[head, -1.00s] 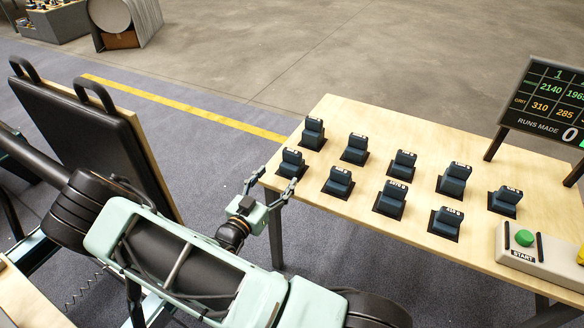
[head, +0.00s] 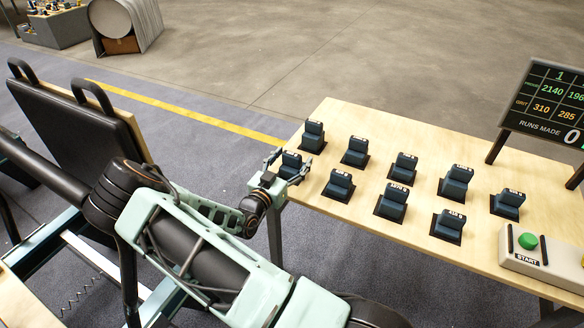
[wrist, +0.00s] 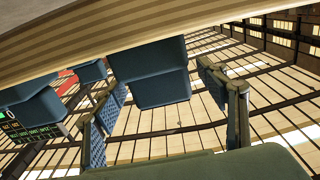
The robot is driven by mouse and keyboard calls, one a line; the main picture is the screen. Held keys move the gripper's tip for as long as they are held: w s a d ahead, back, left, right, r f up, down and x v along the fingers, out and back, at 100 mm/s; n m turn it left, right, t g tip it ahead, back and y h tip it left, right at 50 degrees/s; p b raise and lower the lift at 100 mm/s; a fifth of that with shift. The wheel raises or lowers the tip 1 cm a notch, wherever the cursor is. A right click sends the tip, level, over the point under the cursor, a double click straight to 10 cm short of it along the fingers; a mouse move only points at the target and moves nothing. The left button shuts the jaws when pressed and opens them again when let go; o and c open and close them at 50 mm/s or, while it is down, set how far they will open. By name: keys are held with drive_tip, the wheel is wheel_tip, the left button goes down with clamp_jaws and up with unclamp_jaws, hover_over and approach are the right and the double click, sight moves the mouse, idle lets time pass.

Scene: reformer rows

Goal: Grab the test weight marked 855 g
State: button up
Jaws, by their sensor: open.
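Several dark blue test weights stand in two rows on the light wooden table, each on a black square pad with a small white label on top. The labels are too small to read surely, so I cannot tell which is marked 855 g. My gripper (head: 287,166) is open at the table's left edge, its fingers on either side of the leftmost near-row weight (head: 291,161). In the wrist view this blue stepped weight (wrist: 150,75) appears ahead between the open fingers (wrist: 165,95), with visible gaps. Its label is not visible there.
The table (head: 340,115) has a neighbouring weight (head: 313,137) behind and another (head: 339,185) to the right. A scoreboard (head: 548,105) and a panel with a green START button (head: 527,241) stand at the right. A black padded board (head: 75,120) is at left.

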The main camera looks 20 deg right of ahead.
clamp_jaws()
drive_tip(key=shift+r, duration=0.15)
idle(0.5)
drive_tip(key=shift+r, duration=0.1)
